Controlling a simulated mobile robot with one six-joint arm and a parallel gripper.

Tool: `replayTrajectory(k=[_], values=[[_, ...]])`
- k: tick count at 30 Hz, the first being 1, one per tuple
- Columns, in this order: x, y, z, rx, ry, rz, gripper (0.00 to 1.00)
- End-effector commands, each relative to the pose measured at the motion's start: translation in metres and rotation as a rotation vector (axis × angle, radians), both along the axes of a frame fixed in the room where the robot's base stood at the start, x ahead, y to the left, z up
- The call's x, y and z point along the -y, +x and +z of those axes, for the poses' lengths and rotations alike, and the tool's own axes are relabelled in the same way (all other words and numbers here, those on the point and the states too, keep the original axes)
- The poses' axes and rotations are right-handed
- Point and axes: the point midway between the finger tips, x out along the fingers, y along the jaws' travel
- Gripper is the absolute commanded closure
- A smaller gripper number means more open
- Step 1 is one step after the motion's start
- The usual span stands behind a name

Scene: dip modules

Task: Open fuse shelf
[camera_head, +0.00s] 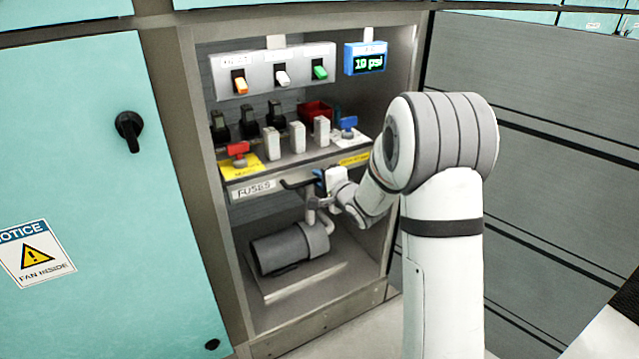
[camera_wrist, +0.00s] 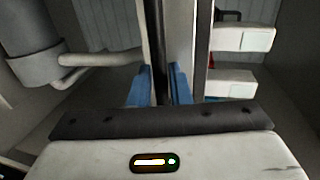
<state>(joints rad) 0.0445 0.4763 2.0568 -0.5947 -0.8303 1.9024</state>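The fuse shelf, with its front panel labelled FUSES (camera_head: 254,189), crosses the middle of the open cabinet. Its dark handle (camera_head: 292,184) sticks out from the front. My gripper (camera_head: 319,181) is at the right part of this handle, with its blue fingers partly hidden in the head view. In the wrist view, my gripper's blue fingers (camera_wrist: 160,82) stand close on both sides of the dark handle bar (camera_wrist: 160,40), with little gap. The fingers look closed on it. How far the shelf stands out is hard to tell.
On the shelf stand black and white fuses (camera_head: 297,137), a red bin (camera_head: 316,112), and red (camera_head: 238,150) and blue (camera_head: 348,124) knobs. A grey motor (camera_head: 290,248) sits below. Above are a switch panel (camera_head: 281,78) and a 19 psi display (camera_head: 365,59). A teal door (camera_head: 75,180) is at left.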

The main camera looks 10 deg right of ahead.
Motion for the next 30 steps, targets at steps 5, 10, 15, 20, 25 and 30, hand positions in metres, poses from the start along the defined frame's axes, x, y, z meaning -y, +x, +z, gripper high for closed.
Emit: replayTrajectory(k=[5, 10, 15, 20, 25, 30], values=[[-0.0016, 0.0043, 0.0, 0.001, 0.0, -0.001, 0.83], [-0.0015, 0.004, 0.0, 0.001, 0.0, -0.001, 0.84], [-0.0015, 0.0039, -0.0001, 0.001, 0.0, -0.001, 0.98], [-0.0015, 0.0038, -0.0001, 0.0, 0.0, -0.001, 1.0], [-0.0014, 0.0037, -0.0003, 0.0, 0.0, -0.001, 1.0], [-0.0008, 0.0036, -0.0001, 0.0, 0.0, -0.001, 1.0]])
